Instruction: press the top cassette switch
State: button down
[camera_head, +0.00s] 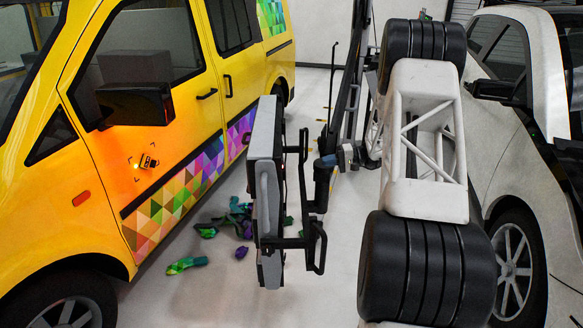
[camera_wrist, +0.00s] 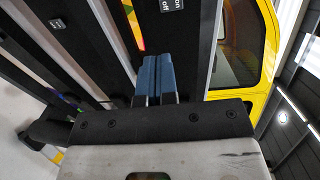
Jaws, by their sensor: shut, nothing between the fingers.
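The cassette unit (camera_head: 265,180), a tall grey and black assembly with handle-like brackets on its right side, stands upright in the middle of the head view. In the wrist view its dark panels (camera_wrist: 92,45) fill the upper left. A small "on/off" label (camera_wrist: 172,5) shows at the top edge, and another small label (camera_wrist: 57,23) is on a bar at the left. I cannot make out the top switch itself. My gripper (camera_head: 328,160) is to the right of the unit. In the wrist view its blue fingers (camera_wrist: 154,76) are together and empty, pointing toward the panel by the label; contact cannot be told.
A yellow van (camera_head: 150,110) with a coloured triangle pattern stands left, and a white car (camera_head: 520,110) right. Crumpled coloured scraps (camera_head: 235,222) lie on the pale floor (camera_head: 215,285). Black brackets (camera_head: 315,245) project right from the unit, below my gripper.

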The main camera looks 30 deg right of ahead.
jog(key=shift+w+a, duration=0.1)
jog(key=shift+a, duration=0.05)
jog(key=x, duration=1.3)
jog(key=shift+a, duration=0.35)
jog(key=shift+w+f, duration=0.1)
jog(key=shift+a+y, duration=0.15)
jog(key=shift+y, duration=0.15)
jog(key=s+d+f, duration=0.2)
jog(key=s+d, duration=0.4)
jog(key=d, duration=0.6)
jog(key=shift+d, duration=0.2)
jog(key=shift+a, duration=0.1)
dwell(0.6)
